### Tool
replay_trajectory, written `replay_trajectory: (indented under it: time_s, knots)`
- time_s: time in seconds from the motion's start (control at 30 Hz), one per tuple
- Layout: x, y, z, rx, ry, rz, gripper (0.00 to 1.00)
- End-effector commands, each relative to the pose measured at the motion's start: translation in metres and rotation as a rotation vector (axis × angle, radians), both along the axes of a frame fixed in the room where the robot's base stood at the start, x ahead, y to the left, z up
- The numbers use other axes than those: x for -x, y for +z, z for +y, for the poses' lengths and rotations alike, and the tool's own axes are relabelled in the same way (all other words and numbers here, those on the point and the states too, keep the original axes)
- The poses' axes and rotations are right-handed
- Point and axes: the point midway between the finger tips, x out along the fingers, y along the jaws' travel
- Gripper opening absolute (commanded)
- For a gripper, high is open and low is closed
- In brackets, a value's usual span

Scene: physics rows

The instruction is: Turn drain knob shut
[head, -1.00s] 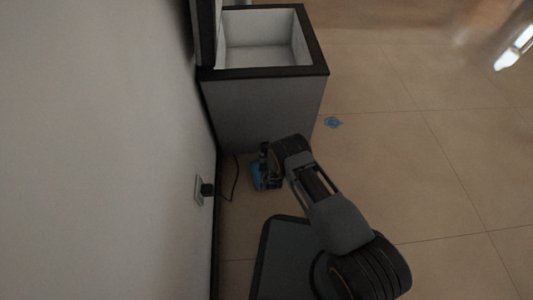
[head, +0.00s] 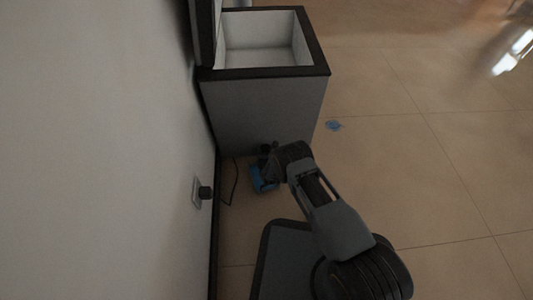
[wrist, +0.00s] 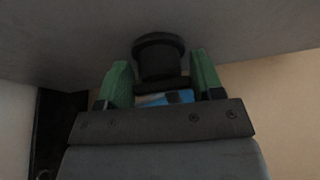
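The drain knob (wrist: 159,57) is a dark round knob on the grey front of the chest freezer (head: 262,110). In the wrist view it sits between the two green fingertips of my gripper (wrist: 161,82). The fingers stand apart on either side of it, with a visible gap at each side. In the head view my gripper (head: 266,160) is low against the freezer's front, and my arm hides the knob there. A blue thing (wrist: 166,98) shows just below the knob; in the head view it lies on the floor beneath my gripper (head: 264,180).
The freezer's lid is up and its white inside looks empty. A wall with a socket and plug (head: 204,192) is close on the left, with a black cord (head: 234,182) near the floor. The floor to the right is clear.

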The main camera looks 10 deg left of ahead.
Motion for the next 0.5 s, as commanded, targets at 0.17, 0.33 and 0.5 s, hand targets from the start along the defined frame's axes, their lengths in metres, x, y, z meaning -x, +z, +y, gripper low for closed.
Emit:
replay_trajectory:
  time_s: [0.17,0.33,0.5]
  knots:
    - [0.0,-0.0002,-0.002,0.002,-0.001,0.0,0.37]
    - [0.0,-0.0004,-0.001,0.035,-0.002,-0.008,0.37]
    - [0.0002,-0.0003,0.0001,0.127,-0.002,-0.032,0.37]
